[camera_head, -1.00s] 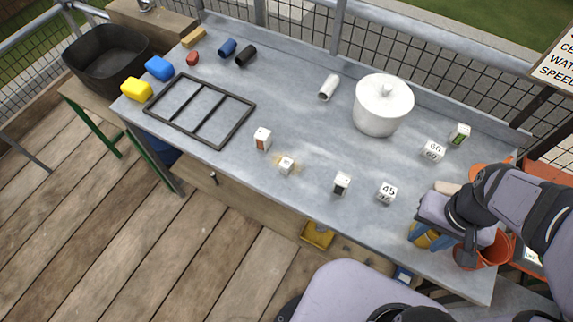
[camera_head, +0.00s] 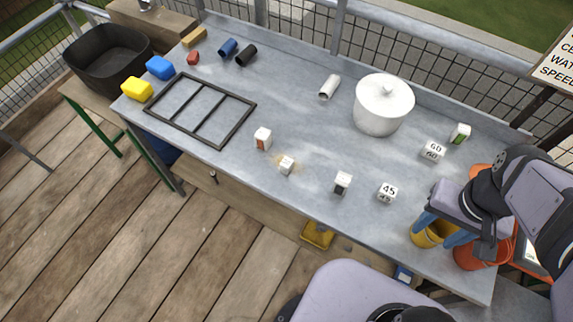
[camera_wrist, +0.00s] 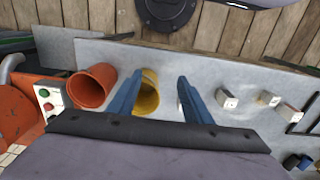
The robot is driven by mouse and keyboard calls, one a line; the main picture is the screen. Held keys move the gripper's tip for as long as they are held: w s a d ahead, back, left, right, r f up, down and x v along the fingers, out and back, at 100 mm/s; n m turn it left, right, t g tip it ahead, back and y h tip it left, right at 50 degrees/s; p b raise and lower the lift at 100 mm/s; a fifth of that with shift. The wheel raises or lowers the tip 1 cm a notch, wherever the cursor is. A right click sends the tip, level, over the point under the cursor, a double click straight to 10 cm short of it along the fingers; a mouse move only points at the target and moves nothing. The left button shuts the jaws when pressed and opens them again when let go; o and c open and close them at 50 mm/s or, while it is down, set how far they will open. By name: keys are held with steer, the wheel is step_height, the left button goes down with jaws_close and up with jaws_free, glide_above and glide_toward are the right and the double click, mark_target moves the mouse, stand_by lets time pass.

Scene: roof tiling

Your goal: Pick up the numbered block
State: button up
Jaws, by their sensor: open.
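A white block marked 45 (camera_head: 388,193) sits on the grey table near its front edge. Another white block marked 60 (camera_head: 433,150) sits farther back, right of the white pot. My gripper (camera_head: 441,232) is open and empty above the yellow cup (camera_head: 428,236) at the right end of the table, to the right of the 45 block. In the wrist view my two blue fingers (camera_wrist: 160,76) stand apart with the yellow cup (camera_wrist: 147,95) showing between them. A white block (camera_wrist: 181,104) is partly hidden behind the right finger there, its marking unreadable.
Other small white blocks (camera_head: 342,183) (camera_head: 263,138) (camera_head: 286,165) (camera_head: 460,134) stand about. A white lidded pot (camera_head: 383,105) and a black frame (camera_head: 201,109) are farther left.

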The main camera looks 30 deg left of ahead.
step_height(320, 180, down, 3)
steer(key=w+a+n+h+b, duration=0.2)
steer(key=n+h+b, duration=0.3)
steer(key=n, duration=0.6)
step_height(320, 180, up, 3)
steer(key=n+t+y+b, duration=0.55)
steer(key=n+t, duration=1.25)
steer(key=n, duration=0.7)
glide_above(283, 168)
steer(key=s, duration=0.5)
steer(key=shift+h, duration=0.25)
step_height(283, 168, down, 16)
steer(key=shift+a+b, duration=0.1)
steer(key=shift+b, duration=0.2)
steer(key=shift+w+d+r+p, duration=0.15)
steer(key=shift+w+p, duration=0.45)
steer(key=shift+w, duration=1)
steer(key=shift+w+d+f+p, duration=0.1)
steer(key=shift+w+p, duration=0.5)
steer(key=shift+w, duration=1.45)
